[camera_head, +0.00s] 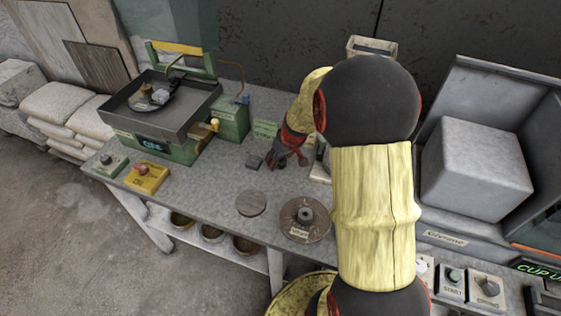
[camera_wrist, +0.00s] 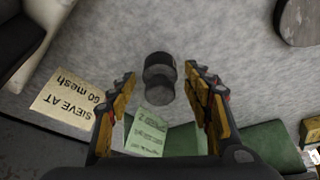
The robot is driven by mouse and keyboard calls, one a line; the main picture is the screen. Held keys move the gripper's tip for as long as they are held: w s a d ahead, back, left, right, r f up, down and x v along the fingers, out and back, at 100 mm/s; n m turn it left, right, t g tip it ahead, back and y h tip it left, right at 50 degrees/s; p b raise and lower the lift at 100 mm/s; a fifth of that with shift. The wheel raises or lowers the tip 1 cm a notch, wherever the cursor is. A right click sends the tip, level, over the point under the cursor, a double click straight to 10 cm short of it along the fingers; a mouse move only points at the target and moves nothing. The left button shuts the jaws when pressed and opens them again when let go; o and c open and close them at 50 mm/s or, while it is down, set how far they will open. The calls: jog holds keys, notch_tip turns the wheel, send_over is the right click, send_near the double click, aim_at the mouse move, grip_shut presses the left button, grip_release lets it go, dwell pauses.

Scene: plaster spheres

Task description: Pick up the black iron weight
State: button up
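The black iron weight (camera_wrist: 160,77) is a small dark cylinder with a narrower neck, standing on the grey bench top (camera_head: 205,190). In the wrist view it shows between the two fingers of my gripper (camera_wrist: 159,82), with a gap on either side. My gripper is open and points down; I cannot tell how far its tips are above the weight. In the head view my gripper (camera_head: 286,158) is over the back of the bench, and I cannot make out the weight there.
A wooden disc (camera_head: 251,203) and a brown round plate (camera_head: 304,219) lie nearer. A green machine with a grey tray (camera_head: 128,112) stands left. A paper card (camera_wrist: 64,101) lies near the weight.

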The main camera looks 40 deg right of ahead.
grip_shut()
dwell(0.5)
jog(key=shift+r, duration=0.1)
